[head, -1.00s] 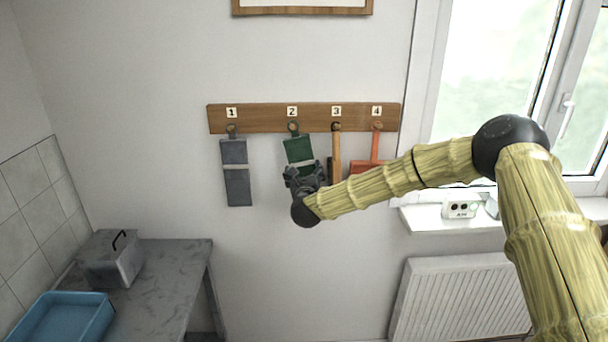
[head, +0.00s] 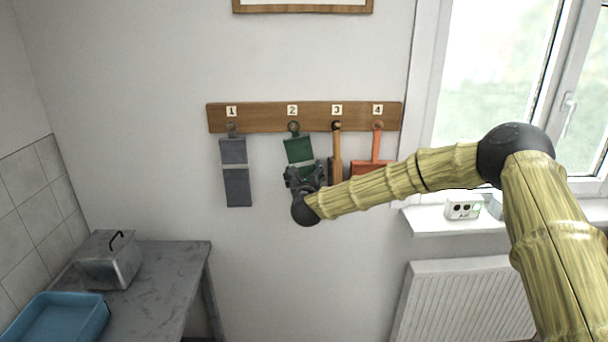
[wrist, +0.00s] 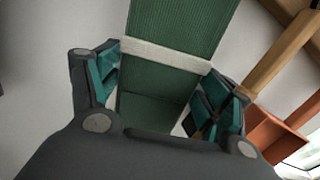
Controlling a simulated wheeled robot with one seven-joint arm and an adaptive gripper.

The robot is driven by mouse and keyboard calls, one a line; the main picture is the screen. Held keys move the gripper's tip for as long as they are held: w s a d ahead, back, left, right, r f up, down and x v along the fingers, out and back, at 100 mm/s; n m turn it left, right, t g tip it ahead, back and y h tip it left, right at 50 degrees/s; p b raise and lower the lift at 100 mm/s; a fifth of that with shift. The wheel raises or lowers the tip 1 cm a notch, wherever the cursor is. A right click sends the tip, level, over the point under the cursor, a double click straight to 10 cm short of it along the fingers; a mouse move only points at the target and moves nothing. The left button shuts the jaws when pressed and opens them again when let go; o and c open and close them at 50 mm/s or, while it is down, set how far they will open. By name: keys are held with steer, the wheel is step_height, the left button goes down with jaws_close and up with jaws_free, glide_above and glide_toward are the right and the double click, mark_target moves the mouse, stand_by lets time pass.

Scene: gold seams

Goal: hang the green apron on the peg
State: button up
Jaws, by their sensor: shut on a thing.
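The green apron (head: 299,150) is a folded green cloth with a pale band and a ring at its top. Its ring is at the peg under number 2 on the wooden rail (head: 263,117); I cannot tell whether the ring is on the peg or just in front of it. My gripper (head: 305,180) is shut on the apron's lower part, just below the pale band. In the wrist view the apron (wrist: 180,25) runs up between the two fingers (wrist: 160,95). The gripper hides the apron's bottom end in the head view.
A grey folded cloth (head: 235,172) hangs under number 1. A wooden-handled tool (head: 337,150) hangs under 3, close to my gripper, and an orange dustpan-like tool (head: 375,150) under 4. A grey table (head: 160,290) holds a metal box (head: 108,262) and blue tray (head: 60,318).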

steer(key=shift+f, duration=0.15)
steer(key=o, duration=1.2)
steer(key=shift+c, duration=0.2)
steer(key=shift+s, duration=0.1)
